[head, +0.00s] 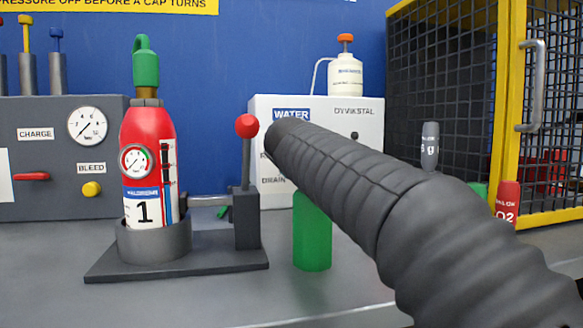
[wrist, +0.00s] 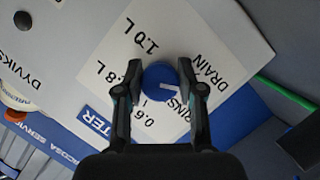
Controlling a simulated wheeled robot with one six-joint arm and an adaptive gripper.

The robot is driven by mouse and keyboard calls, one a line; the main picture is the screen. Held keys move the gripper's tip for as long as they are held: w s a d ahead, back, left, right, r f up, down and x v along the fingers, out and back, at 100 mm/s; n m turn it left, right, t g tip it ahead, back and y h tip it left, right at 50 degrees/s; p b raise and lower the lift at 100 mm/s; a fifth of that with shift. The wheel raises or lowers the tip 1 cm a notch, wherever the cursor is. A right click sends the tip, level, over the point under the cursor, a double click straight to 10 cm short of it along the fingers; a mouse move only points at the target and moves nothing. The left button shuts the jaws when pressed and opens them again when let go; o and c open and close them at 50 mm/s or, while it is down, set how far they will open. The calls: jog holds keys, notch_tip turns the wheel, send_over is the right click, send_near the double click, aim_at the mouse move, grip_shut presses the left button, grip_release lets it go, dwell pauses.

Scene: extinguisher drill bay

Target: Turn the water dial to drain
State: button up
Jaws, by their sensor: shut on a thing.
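The water dial (wrist: 158,76) is a round blue knob with a white mark on its lower right part. It sits on a white panel with 0.6 L, 0.8 L, 1.0 L, RINSE and DRAIN printed around it. I cannot tell exactly which label the mark points to. My gripper (wrist: 159,87) is shut on the dial, one finger on each side. In the head view the white water box (head: 330,108) stands at the back of the bench. My dark ribbed arm hides the dial and my gripper there.
A red extinguisher (head: 146,205) stands in a dark clamp with a red-knobbed lever (head: 247,127) left of my arm. A green cylinder (head: 312,235) stands close under my arm. A white bottle (head: 345,75) is on the box. A yellow-framed mesh cage (head: 508,95) is at right.

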jog(key=shift+s+a+r, duration=0.1)
jog(key=shift+a+r, duration=0.05)
jog(key=shift+r, duration=0.1)
jog(key=o, duration=1.1)
jog(key=shift+s+a, duration=0.1)
jog(key=shift+a, duration=0.05)
jog(key=shift+o, duration=0.2)
jog(key=shift+d+f, duration=0.1)
jog(key=shift+d, duration=0.1)
notch_tip(320, 180, up, 10)
